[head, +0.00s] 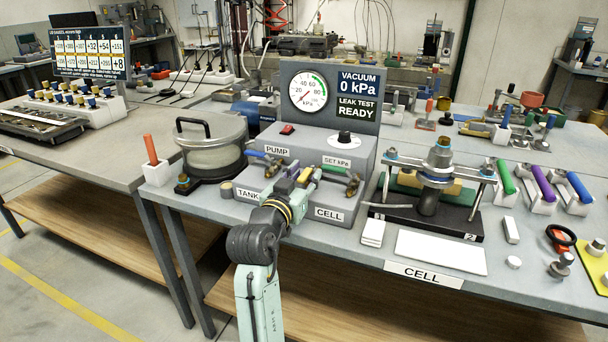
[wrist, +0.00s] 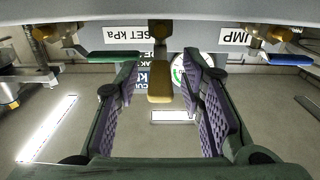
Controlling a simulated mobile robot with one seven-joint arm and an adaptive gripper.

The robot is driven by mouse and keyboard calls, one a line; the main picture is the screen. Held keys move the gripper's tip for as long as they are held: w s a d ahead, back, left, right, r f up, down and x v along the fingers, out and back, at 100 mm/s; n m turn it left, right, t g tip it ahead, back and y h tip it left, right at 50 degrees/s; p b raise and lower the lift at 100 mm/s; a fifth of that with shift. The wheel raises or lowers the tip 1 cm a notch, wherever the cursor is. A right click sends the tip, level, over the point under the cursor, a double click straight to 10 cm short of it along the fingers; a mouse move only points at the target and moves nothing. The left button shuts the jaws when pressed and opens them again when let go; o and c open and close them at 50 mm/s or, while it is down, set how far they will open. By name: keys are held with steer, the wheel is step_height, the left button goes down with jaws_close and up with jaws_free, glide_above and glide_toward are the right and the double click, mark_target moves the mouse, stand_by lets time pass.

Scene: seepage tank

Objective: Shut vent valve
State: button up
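A short yellow valve handle (wrist: 160,92) hangs from a brass fitting between the two fingers in the wrist view. In the head view the yellow handle (head: 306,175) shows at my gripper's tip, on the front of the grey vacuum console (head: 348,208). My gripper (wrist: 160,85) is open, with a purple-padded finger on each side of the yellow handle and gaps between. It also shows in the head view (head: 298,179), partly covering the console. No "vent" label is readable; the arm hides part of the front.
A green lever (head: 334,171) is right of my gripper and a blue lever (head: 257,155) is left, both close. The gauge panel (head: 330,100) reads 0 kPa. A lidded tank (head: 210,142) stands left; a cell fixture (head: 438,165) stands right.

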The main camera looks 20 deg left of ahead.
steer(key=shift+c, duration=0.3)
jaws_close()
stand_by(0.5)
